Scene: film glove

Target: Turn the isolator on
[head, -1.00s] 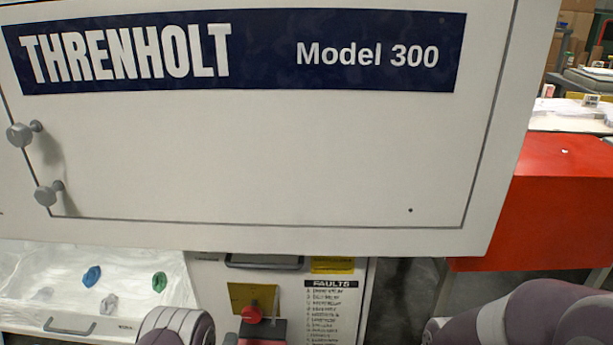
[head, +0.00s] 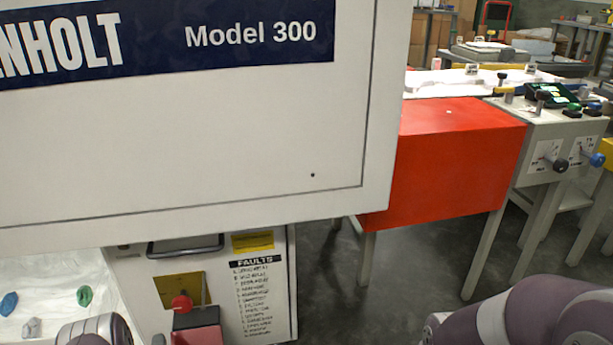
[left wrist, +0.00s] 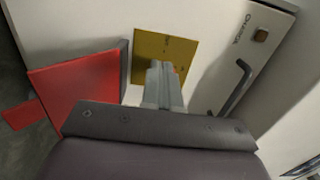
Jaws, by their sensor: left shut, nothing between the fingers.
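The isolator appears as a red knob (head: 182,302) on a yellow plate (head: 165,287), on the pale cabinet front below the big Threnholt panel. In the left wrist view the yellow plate (left wrist: 152,50) lies straight beyond my left gripper (left wrist: 163,75). Its grey fingers are shut with nothing between them. They cover most of the knob, with only a trace of red beside the tips. I cannot tell whether they touch it. In the head view my left arm shows at the lower left, without clear fingers. My right arm shows at the lower right; its gripper is out of view.
A red box (left wrist: 78,88) juts out beside the plate in the left wrist view. A dark handle (left wrist: 232,88) stands on the other side. A faults list (head: 256,295) is right of the plate. A large red housing (head: 450,160) stands further right, over open floor.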

